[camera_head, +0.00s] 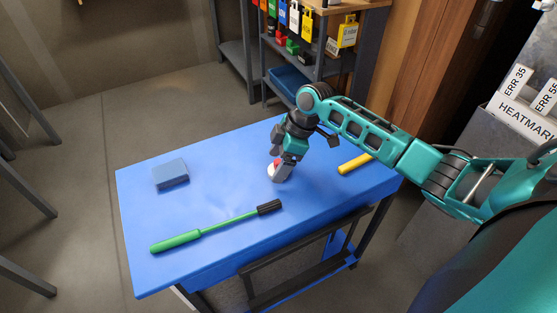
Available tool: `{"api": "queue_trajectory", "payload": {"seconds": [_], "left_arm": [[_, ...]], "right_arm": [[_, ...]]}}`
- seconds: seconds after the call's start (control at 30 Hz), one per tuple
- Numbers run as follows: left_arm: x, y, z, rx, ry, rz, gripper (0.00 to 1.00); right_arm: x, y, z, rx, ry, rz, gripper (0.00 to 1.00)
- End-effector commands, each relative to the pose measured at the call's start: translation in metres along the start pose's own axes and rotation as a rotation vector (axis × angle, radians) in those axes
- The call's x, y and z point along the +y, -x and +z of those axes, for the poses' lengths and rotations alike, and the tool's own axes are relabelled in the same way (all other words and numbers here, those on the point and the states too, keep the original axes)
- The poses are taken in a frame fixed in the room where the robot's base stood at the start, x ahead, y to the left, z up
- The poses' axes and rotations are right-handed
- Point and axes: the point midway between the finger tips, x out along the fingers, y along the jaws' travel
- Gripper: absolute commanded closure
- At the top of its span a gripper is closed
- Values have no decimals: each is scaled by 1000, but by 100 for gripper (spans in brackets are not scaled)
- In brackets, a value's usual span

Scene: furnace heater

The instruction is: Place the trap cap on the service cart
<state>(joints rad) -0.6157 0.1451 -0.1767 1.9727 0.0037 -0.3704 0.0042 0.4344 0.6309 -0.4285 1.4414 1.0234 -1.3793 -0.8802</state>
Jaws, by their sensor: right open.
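The service cart (215,195) has a bright blue top and fills the middle of the view. A small white and red piece (271,171), which looks like the trap cap, is on the cart top near the middle, partly hidden by my right gripper (279,173). The right gripper points down at the cart top, with its fingers right at this piece. It is open; I cannot tell whether the fingers touch the piece. My left gripper is not in view.
On the cart lie a blue-grey block (171,173), a green-handled brush-like tool (205,234) and a yellow bar (355,163). Behind stands a shelf with a blue bin (289,81) and hanging tags. A grey heater unit (470,140) is at right.

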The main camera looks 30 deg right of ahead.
Motion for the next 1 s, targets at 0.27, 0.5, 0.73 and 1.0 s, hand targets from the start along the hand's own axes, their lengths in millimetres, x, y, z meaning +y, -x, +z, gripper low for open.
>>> {"api": "queue_trajectory", "payload": {"seconds": [0.27, 0.5, 0.73, 1.0], "left_arm": [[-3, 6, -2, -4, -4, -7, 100], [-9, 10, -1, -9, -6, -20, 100], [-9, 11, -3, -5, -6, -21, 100], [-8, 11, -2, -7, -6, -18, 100]], "right_arm": [[1, 56, 0, -1, 1, 4, 19], [1, 101, 0, -1, 0, 3, 19], [1, 118, 0, 0, 0, 1, 19], [1, 118, 0, 0, 0, 1, 19]]}}
